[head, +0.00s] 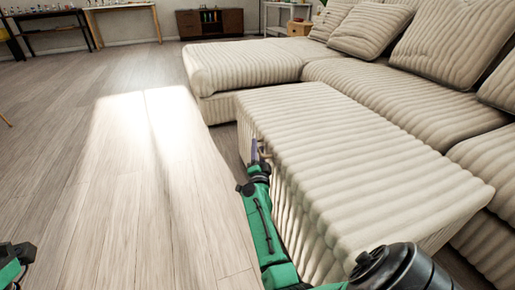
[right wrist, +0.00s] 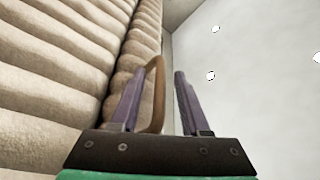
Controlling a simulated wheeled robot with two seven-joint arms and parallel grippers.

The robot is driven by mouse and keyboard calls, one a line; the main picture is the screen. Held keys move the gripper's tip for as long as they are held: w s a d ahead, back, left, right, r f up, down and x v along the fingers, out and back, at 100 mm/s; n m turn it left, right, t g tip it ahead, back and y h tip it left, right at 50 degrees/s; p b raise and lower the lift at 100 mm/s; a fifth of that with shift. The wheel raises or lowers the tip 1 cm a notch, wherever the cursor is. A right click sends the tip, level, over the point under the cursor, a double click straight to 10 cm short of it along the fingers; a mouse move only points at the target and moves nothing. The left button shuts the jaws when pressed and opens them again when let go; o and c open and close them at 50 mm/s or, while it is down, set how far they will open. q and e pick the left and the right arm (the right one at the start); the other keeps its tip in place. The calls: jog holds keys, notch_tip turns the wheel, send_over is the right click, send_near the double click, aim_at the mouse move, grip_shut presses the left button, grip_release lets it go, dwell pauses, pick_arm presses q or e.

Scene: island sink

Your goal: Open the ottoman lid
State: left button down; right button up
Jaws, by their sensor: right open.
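The ottoman (head: 340,165) is a long block covered in ribbed cream fabric, and its top lies flat, so the lid looks closed. A tan loop handle (right wrist: 157,92) sticks out from its side in the right wrist view. My right gripper (right wrist: 162,74) is open around the handle, with one purple finger on each side. The handle is closer to the left finger in that view; I cannot tell whether they touch. In the head view the right gripper (head: 258,148) is at the ottoman's left side, near the far end. My left gripper's fingers are not visible.
A large ribbed cream sofa (head: 245,65) stands behind and to the right of the ottoman, with cushions (head: 368,30). The wooden floor (head: 120,190) left of the ottoman is clear. A dark table (head: 50,25) and a brown cabinet (head: 210,22) stand far back.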

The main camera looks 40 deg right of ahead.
grip_shut()
dwell(1.3)
